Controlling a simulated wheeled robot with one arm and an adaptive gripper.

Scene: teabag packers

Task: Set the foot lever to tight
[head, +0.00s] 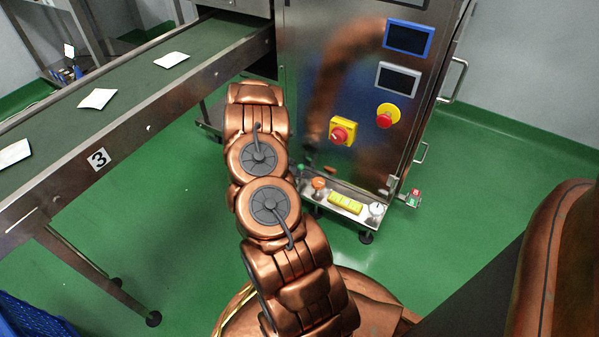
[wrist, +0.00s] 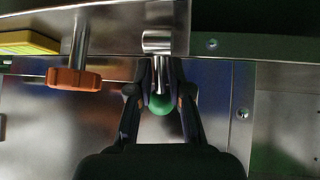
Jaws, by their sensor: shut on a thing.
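In the wrist view my gripper (wrist: 160,88) has its two fingers closed around a lever with a green ball knob (wrist: 161,105) and a shiny metal stem. The green knob also shows in the head view (head: 300,169) at the left end of a low steel ledge, partly behind my arm. A lever with an orange knob (wrist: 73,79) stands beside it, apart from my fingers; it also shows in the head view (head: 318,183). I see no readable label naming the foot lever or its tight setting. My gripper is hidden behind my arm in the head view.
The ledge (head: 331,199) also carries a yellow block (head: 345,203) and a white dial (head: 376,209). Above are red buttons and two screens. A green conveyor (head: 130,85) with white packets runs left. Floor at right is clear.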

